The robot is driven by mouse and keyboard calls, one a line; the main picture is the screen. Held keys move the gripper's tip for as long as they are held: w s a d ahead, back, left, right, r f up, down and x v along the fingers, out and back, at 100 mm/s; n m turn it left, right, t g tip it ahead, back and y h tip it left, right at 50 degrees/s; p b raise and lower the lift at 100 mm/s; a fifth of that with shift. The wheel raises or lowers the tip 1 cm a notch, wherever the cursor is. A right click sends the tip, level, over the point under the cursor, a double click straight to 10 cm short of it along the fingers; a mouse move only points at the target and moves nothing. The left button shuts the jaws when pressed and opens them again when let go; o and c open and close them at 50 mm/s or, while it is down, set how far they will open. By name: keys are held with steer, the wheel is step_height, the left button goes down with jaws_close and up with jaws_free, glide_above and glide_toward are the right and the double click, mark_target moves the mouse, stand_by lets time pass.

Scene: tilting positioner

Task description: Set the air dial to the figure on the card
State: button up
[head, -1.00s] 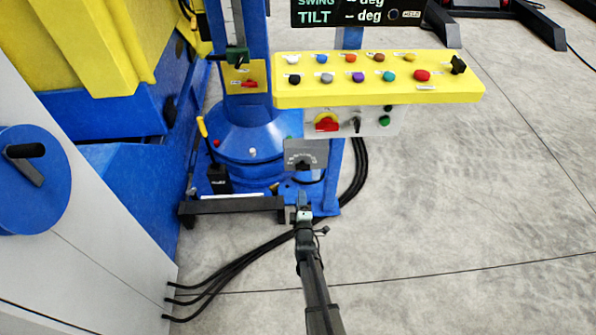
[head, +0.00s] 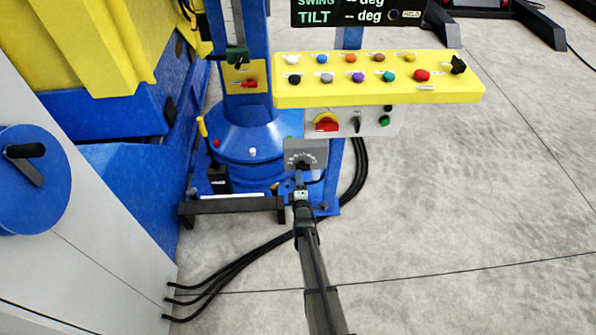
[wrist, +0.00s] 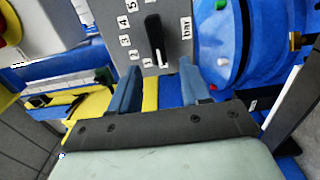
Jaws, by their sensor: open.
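The air dial is a grey plate (head: 318,147) with a black knob, below the yellow control panel in the head view. In the wrist view, the grey plate (wrist: 176,25) bears figures along its left side and the word "bar" at right. Its black knob (wrist: 155,35) is long and narrow, nearly upright in the picture, with its thin end toward the plate's lower edge. My gripper (wrist: 158,70) is open, its two blue-grey fingers apart just short of the knob. In the head view my gripper (head: 301,184) is just below the plate. I cannot make out the card.
The yellow panel (head: 380,92) with several coloured knobs overhangs above the dial. A grey box (head: 345,124) with a red switch sits under it. The blue column (head: 243,130) stands behind left. Black cables (head: 235,270) cross the floor.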

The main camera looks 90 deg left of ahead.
mark_target(303, 167)
steer(key=a, duration=0.5)
steer(key=shift+a, duration=0.1)
jaws_close()
stand_by(0.3)
